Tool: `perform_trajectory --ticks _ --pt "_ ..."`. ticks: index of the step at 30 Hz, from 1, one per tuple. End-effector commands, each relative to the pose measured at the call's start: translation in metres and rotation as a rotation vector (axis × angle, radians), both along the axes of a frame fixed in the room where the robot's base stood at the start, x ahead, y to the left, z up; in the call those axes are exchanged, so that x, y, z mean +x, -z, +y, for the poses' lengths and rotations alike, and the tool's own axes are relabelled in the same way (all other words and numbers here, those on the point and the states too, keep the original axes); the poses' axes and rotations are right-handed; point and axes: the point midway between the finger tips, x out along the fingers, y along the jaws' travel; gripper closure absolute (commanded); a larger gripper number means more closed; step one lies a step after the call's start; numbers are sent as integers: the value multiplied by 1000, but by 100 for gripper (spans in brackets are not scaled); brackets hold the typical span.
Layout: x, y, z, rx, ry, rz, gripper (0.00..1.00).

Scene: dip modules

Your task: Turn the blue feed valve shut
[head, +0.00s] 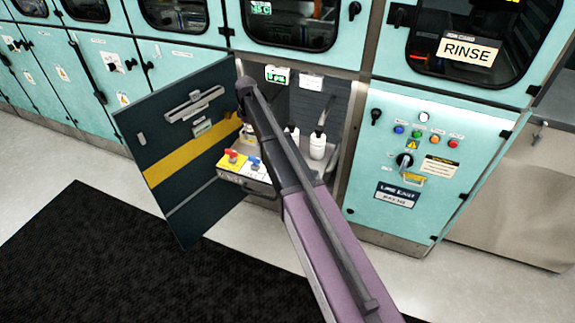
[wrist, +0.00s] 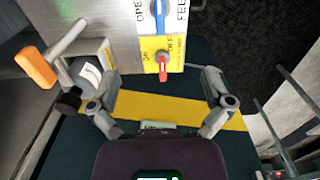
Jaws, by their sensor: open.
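The blue feed valve (wrist: 157,14) is at the top of the wrist view, cut off by the frame edge, on a white plate lettered FEED and OPEN. Its handle runs roughly up and down in the picture. In the head view the blue valve (head: 254,163) sits low in the open cabinet, to the right of a red valve (head: 233,156). The red valve (wrist: 163,68) is on a yellow plate in the wrist view, between the blue valve and my gripper. My gripper (wrist: 160,92) is open and empty, its fingers wide apart. My arm mostly hides it in the head view.
The dark cabinet door (head: 160,125) with a yellow stripe stands open at the left. White bottles (head: 317,143) stand inside the cabinet. An orange-ended grey lever (wrist: 36,68) and a labelled cylinder are left of the valves. A black mat (head: 80,260) covers the front floor.

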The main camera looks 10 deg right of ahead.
Motion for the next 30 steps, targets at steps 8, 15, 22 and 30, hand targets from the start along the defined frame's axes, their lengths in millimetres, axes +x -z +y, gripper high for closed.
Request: perform_trajectory --ticks 8,15,22,30 --pt "-41 -4 -16 0 108 0 0" --pt "-73 -7 -28 0 199 0 0" --pt "-103 -11 -39 0 288 0 0" --pt "-138 -14 -50 0 391 0 0"
